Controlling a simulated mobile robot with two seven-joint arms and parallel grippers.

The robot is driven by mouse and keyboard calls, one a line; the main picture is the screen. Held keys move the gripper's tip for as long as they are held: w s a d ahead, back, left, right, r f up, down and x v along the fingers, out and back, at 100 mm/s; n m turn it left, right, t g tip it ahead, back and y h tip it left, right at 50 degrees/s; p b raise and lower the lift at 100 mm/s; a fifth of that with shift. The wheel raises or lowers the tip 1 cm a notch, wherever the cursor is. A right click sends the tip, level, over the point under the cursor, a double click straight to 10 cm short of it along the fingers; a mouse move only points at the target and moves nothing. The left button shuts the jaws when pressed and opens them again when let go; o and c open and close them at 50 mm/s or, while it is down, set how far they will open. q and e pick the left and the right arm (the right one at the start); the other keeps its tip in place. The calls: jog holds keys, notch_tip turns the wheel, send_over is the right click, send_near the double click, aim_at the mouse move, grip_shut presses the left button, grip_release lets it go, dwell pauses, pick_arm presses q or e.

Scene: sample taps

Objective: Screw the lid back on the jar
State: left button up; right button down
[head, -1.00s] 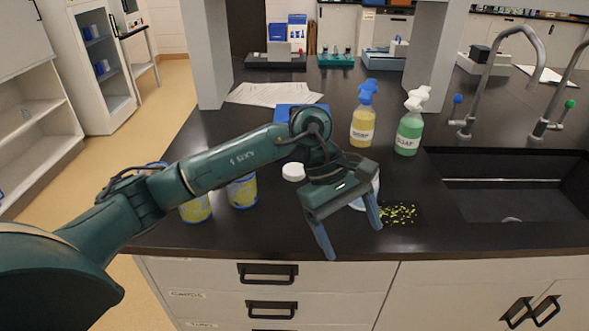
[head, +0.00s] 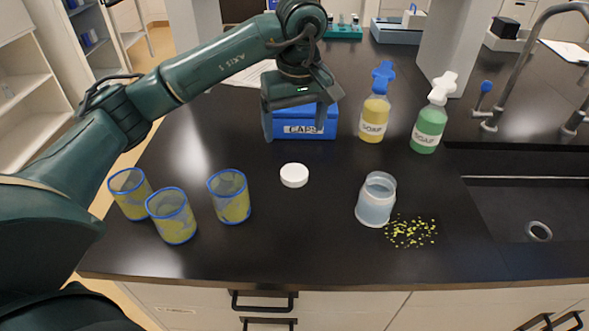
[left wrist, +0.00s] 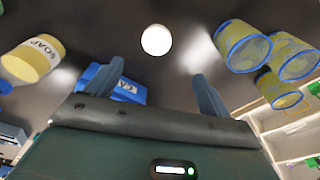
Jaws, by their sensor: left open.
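The white lid (head: 294,175) lies flat on the black bench near the middle. It also shows in the left wrist view (left wrist: 156,40), beyond and between the fingertips. The translucent jar (head: 376,203) stands upright and without a lid, to the right of the lid and nearer the front edge. My left gripper (head: 294,133) is open and empty, above the bench in front of the blue CAPS box. It is apart from the lid. Its spread fingers also show in the left wrist view (left wrist: 158,72). My right gripper is not in view.
Three blue-rimmed yellow cups (head: 230,198) stand at the left. The blue CAPS box (head: 318,127) is behind the lid. A yellow soap bottle (head: 374,112) and a green one (head: 429,120) stand at the back right. Yellow-green bits (head: 411,232) lie beside the jar, left of the sink (head: 525,210).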

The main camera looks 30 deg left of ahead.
pick_arm(q)
send_over(294, 172)
jog(key=s, duration=0.1)
jog(key=f, duration=0.5)
jog(key=f+p, duration=0.1)
jog(key=f, duration=0.1)
jog(key=shift+d+f, duration=0.25)
jog(key=shift+f, duration=0.25)
jog(key=f, duration=0.1)
jog(key=f+p, duration=0.1)
jog(key=f, duration=0.1)
jog(key=w+f, duration=0.1)
jog(key=f, duration=0.1)
jog(key=shift+a+f, duration=0.1)
jog(key=shift+c, duration=0.5)
jog(key=c, duration=0.9)
